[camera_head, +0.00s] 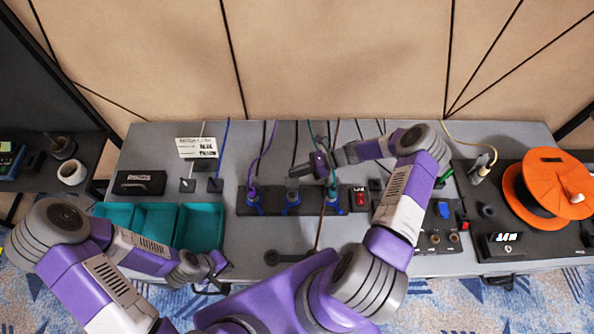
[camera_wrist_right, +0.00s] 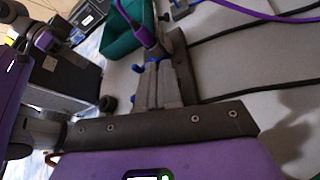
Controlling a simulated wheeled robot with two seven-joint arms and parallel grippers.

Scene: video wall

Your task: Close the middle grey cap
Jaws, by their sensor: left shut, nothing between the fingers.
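A dark panel (camera_head: 275,212) on the table carries a row of three sockets with blue parts around them. The middle socket (camera_head: 292,198) is just below my right gripper (camera_head: 299,171); its grey cap is too small to make out as open or closed. My right gripper's fingers (camera_wrist_right: 160,85) look shut in the right wrist view, with nothing visible between them. A purple plug (camera_wrist_right: 150,33) stands beyond their tips there. My left gripper (camera_head: 224,264) is shut and empty at the table's front edge, away from the panel.
Teal bins (camera_head: 200,226) stand to the left. A red switch (camera_head: 360,198) sits to the right of the sockets. An orange cable reel (camera_head: 545,185) stands at the far right. Cables run from the panel towards the back wall.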

